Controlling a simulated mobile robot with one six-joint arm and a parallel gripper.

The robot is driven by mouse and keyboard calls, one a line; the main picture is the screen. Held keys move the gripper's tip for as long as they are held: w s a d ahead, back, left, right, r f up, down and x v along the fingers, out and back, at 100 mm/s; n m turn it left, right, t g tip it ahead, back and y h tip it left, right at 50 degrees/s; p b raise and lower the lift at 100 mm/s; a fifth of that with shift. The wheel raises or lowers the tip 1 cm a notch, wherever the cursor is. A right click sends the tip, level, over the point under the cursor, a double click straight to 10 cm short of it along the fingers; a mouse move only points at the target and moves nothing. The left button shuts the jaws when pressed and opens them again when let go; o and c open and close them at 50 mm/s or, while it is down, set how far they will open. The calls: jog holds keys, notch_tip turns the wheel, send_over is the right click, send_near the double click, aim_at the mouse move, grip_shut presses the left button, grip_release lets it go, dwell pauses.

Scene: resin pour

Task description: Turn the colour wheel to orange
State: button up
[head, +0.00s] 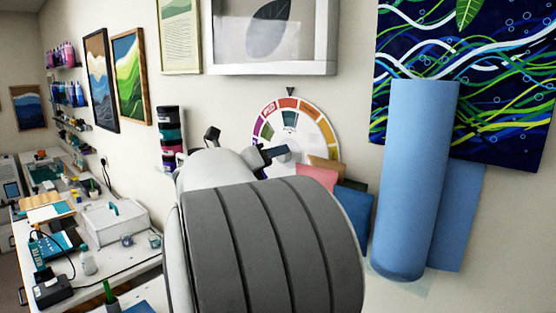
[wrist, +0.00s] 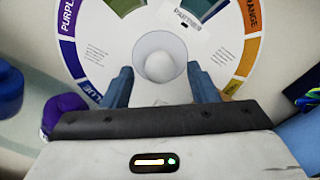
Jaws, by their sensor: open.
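The colour wheel (head: 322,133) hangs on the wall, a white disc ringed with coloured segments. A small black pointer (head: 290,92) sits above its rim, over a red-orange segment, with a red one to the left. In the wrist view the wheel (wrist: 105,50) shows PURPLE and BLUE at left and ORANGE at upper right. A round white knob (wrist: 160,57) stands at its centre. My gripper (wrist: 159,75) is open, with one blue finger either side of the knob and gaps between. In the head view my gripper (head: 275,152) is partly hidden by my arm.
Pink, brown and blue sheets (head: 352,212) lie just below right of the wheel. A blue roll (head: 415,180) hangs further right. Stacked dark jars (head: 170,140) are on the wall at left. A picture frame (head: 270,68) is above. A cluttered bench (head: 150,245) stands at left.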

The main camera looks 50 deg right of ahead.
aim_at(280, 157)
jog(key=a+b, duration=0.1)
jog(key=a, duration=0.3)
jog(key=shift+a, duration=0.25)
jog(key=d+m+b, duration=0.2)
jog(key=m, duration=0.1)
jog(key=d+m+b, duration=0.3)
jog(key=m, duration=0.1)
jog(key=d+m+b, duration=0.2)
jog(key=d+m, duration=0.1)
jog(key=shift+s+f, duration=0.1)
jog(key=shift+f, duration=0.25)
grip_shut()
dwell(0.6)
